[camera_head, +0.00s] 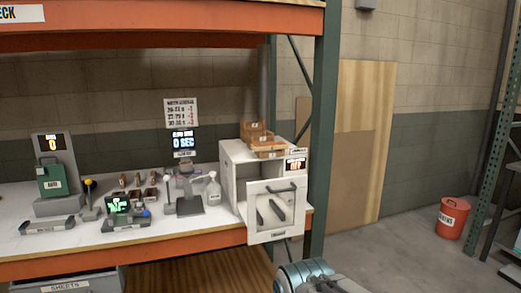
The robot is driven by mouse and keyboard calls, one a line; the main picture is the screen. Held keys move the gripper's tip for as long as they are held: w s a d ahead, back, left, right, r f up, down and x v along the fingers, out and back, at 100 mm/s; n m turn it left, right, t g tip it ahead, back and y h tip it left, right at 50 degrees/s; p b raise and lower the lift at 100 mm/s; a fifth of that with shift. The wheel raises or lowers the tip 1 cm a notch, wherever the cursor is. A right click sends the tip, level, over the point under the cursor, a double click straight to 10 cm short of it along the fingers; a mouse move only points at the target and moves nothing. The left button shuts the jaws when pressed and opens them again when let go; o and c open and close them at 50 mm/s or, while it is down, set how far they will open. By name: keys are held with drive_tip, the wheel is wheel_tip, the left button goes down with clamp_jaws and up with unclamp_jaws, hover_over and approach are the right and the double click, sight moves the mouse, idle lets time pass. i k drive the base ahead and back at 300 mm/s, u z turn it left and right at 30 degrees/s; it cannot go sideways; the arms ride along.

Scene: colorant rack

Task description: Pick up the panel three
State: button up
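Several small brown wooden panels (268,147) with white labels sit in a rack on top of a white box-shaped cabinet (230,170) at the right end of the shelf. Their labels are too small to read, so I cannot tell which is panel three. My arm shows at the bottom edge, with teal rings and grey parts, below and in front of the cabinet. It is apart from the panels. The fingers of my gripper cannot be made out, and the frame edge cuts off the rest.
The cabinet's front door (275,211) hangs at the shelf edge, with dark handles on it. A spray bottle (213,190) and a dark stand (187,206) are left of the cabinet. A green shelf post (323,130) rises on its right. A red bin (453,218) stands on open floor.

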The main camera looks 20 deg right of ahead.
sight(278, 145)
drive_tip(key=z, duration=0.6)
drive_tip(key=i, duration=0.9)
drive_tip(key=u, duration=0.25)
